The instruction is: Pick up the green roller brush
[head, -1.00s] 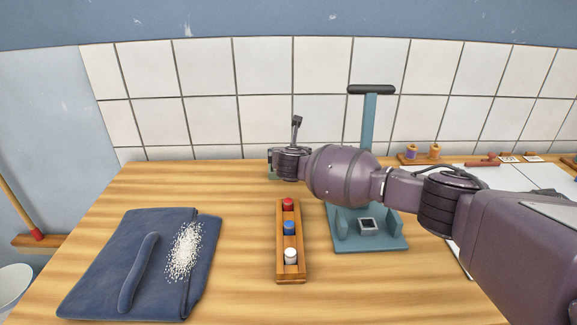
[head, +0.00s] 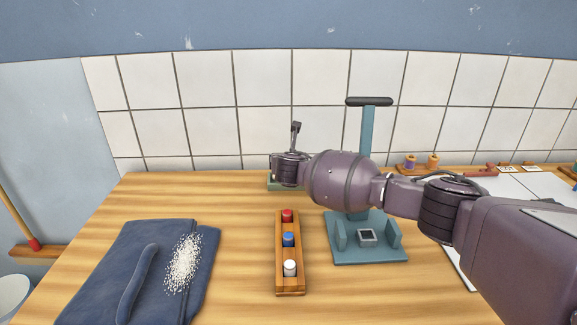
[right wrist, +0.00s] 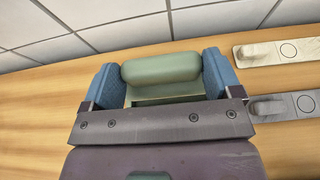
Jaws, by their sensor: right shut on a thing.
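The green roller brush (right wrist: 160,67) fills the gap between the two blue finger pads of my right gripper (right wrist: 163,80) in the right wrist view. The pads press its two ends, so the gripper is shut on it. In the head view my right gripper (head: 284,181) is at the back of the table, near the tiled wall. Only a small green part (head: 272,187) shows there, and my wrist hides the rest. I cannot tell whether the brush touches the table. My left gripper is not in view.
A wooden rack (head: 291,284) with red, blue and white pieces stands in front. A teal stand (head: 369,254) with a tall post is to its right. A folded blue cloth (head: 110,262) with white grains lies left. Beige (right wrist: 265,53) and grey (right wrist: 270,108) plates lie beside the gripper.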

